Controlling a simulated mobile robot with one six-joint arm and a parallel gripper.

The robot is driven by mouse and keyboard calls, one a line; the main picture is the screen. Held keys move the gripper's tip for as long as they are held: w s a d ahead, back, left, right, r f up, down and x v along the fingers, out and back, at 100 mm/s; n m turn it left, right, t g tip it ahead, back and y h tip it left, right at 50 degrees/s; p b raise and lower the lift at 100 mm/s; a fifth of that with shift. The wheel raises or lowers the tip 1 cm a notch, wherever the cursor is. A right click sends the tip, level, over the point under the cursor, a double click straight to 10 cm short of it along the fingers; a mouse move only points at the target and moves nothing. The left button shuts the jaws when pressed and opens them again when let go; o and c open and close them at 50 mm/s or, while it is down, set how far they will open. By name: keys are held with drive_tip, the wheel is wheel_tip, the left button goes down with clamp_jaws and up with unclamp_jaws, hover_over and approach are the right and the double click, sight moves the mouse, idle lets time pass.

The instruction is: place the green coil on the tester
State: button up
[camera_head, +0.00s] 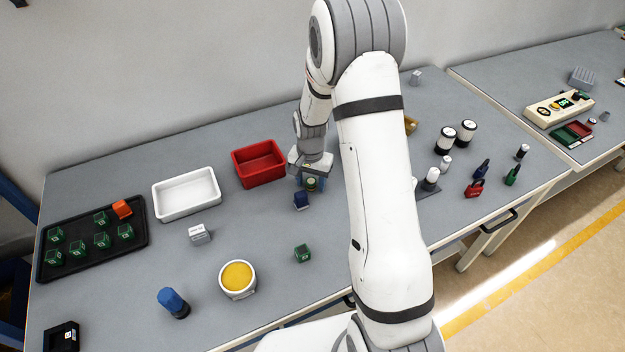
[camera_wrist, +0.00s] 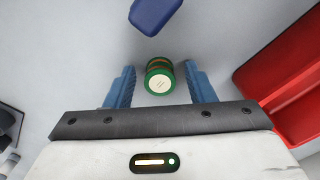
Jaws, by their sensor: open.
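The green coil (camera_wrist: 160,78) has green end flanges, a copper-brown middle and a pale round face. It is between the two blue fingers of my gripper (camera_wrist: 162,86), with a gap on each side. In the head view the coil (camera_head: 311,184) shows small under my gripper (camera_head: 310,181), on the grey table to the right of the red bin. The fingers are open. A beige box with a green display and buttons (camera_head: 545,113), which looks like the tester, is on the other table at the right.
A dark blue object (camera_head: 301,201) lies close to the coil, and the red bin (camera_head: 260,165) is just left of it. A white bin (camera_head: 186,194) and a black tray (camera_head: 140,245) with several green blocks are further left. My arm hides part of the table.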

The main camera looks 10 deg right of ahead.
sight(311, 181)
drive_tip(key=shift+r, duration=0.1)
wheel_tip(311, 181, up, 12)
drive_tip(key=b, duration=0.1)
drive_tip(key=s+r+n+t, duration=0.1)
drive_tip(key=s+r+n, duration=0.2)
drive_tip(key=s+r, duration=0.3)
drive_tip(key=s+r+n+t, duration=0.2)
drive_tip(key=s+r, duration=0.4)
drive_tip(key=s, duration=1.1)
drive_tip(key=shift+s+a+r+n, duration=0.2)
drive_tip(key=shift+s+n, duration=0.05)
drive_tip(key=shift+n, duration=0.55)
drive_tip(key=shift+s+d, duration=0.2)
drive_tip(key=shift+s, duration=0.1)
drive_tip(key=shift+c, duration=0.4)
drive_tip(key=shift+s, duration=0.15)
drive_tip(key=shift+c, duration=0.7)
drive_tip(key=shift+d, duration=0.1)
